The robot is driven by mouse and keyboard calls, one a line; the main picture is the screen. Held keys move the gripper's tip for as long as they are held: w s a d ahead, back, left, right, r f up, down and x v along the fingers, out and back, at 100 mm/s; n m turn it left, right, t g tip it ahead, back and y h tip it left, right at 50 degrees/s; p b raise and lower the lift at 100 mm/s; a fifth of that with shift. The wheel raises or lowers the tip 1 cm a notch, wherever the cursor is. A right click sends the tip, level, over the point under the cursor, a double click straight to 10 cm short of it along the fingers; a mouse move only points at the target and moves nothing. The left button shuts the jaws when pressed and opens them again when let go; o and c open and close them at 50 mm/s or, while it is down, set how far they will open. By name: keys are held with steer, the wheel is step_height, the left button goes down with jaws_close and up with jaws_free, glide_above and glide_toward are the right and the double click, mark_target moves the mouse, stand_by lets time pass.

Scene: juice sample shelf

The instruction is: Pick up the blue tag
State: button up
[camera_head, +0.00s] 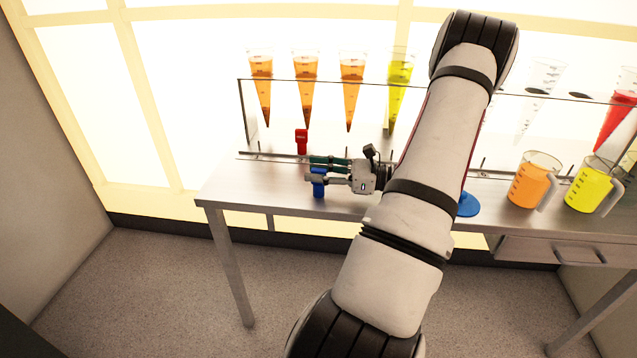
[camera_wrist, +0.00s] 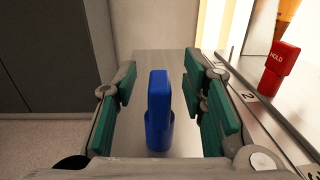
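The blue tag (camera_wrist: 158,110) stands upright on the metal table, between the green-padded fingers of my gripper (camera_wrist: 160,105) in the wrist view. Clear gaps show on both sides of it, so the fingers are open and apart from it. In the head view the blue tag (camera_head: 319,183) shows below my gripper (camera_head: 322,170), which reaches in from the right just above the table. The gripper's fingers hide part of the tag there.
A red tag (camera_head: 301,138) marked HOLD stands on the rail (camera_wrist: 262,112) behind. Cones of orange juice (camera_head: 306,75) stand in the clear rack at the back. A blue disc (camera_head: 468,205) and jugs of orange (camera_head: 530,185) and yellow (camera_head: 590,190) juice are to the right. The table's left end is clear.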

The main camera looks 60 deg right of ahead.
jaws_close()
